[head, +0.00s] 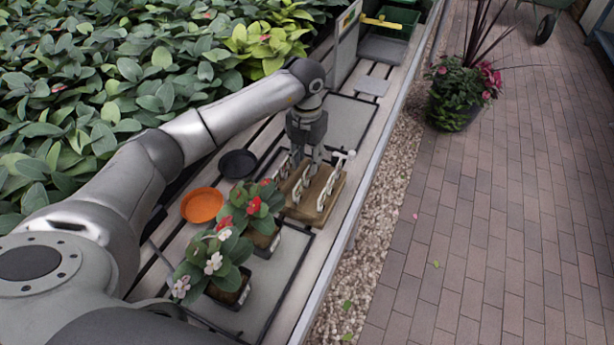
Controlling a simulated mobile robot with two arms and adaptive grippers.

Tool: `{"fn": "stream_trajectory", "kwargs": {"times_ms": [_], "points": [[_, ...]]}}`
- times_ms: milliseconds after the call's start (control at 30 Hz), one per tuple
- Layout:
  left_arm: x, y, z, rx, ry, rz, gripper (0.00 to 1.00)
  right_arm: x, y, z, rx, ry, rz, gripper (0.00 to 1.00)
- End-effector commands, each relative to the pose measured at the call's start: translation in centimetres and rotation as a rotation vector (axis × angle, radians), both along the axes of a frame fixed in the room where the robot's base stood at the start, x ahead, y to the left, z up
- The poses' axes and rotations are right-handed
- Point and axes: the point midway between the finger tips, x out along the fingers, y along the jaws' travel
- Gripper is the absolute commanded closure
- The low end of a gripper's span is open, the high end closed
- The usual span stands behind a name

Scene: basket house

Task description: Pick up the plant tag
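A wooden block (322,209) on the bench holds several upright white plant tags (328,190) in a row. One white piece with a T-shaped top (343,159) stands at its right end. My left gripper (307,168) points down over the back of the block, close to the tags. Its two fingers look apart, with a gap between them. The fingertips are partly lost among the white tags, so I cannot tell whether they touch one. My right gripper is not in view.
Two potted plants, one red-flowered (254,209) and one white-flowered (213,262), stand in front of the block. An orange saucer (202,205) and a black saucer (238,164) lie to the left. A green tray (388,20) is at the far end. Brick paving (490,200) lies right.

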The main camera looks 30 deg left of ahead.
Motion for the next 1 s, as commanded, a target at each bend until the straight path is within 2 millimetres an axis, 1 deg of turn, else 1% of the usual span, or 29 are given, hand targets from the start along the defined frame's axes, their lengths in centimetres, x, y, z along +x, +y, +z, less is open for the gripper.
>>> {"fn": "stream_trajectory", "kwargs": {"times_ms": [33, 133, 200, 300, 400, 567, 667, 800, 1000], "points": [[-0.1, 0.0, -0.6, 0.001, 0.005, 0.001, 0.70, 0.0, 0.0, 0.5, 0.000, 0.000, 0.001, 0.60], [0.1, 0.0, -2.1, 0.001, 0.006, 0.001, 0.70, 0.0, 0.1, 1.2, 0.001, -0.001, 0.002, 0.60], [0.1, 0.0, -3.2, 0.000, 0.005, 0.001, 0.70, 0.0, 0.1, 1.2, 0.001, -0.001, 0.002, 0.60], [0.1, 0.0, -4.2, 0.001, 0.003, 0.001, 0.70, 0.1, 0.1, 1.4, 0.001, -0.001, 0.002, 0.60], [0.2, 0.1, -4.6, 0.001, 0.002, 0.001, 0.70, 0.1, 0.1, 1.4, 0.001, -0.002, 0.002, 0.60], [0.2, 0.1, -4.6, 0.001, 0.001, 0.000, 0.70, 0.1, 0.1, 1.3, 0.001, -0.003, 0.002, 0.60], [0.2, 0.0, -4.6, 0.001, 0.001, 0.000, 0.81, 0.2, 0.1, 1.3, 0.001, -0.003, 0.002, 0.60], [0.2, 0.0, -4.6, 0.001, 0.001, 0.000, 0.99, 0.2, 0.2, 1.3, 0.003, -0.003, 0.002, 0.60], [0.2, 0.0, -4.6, 0.001, 0.001, 0.000, 1.00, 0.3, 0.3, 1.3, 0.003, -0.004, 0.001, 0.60]]}}
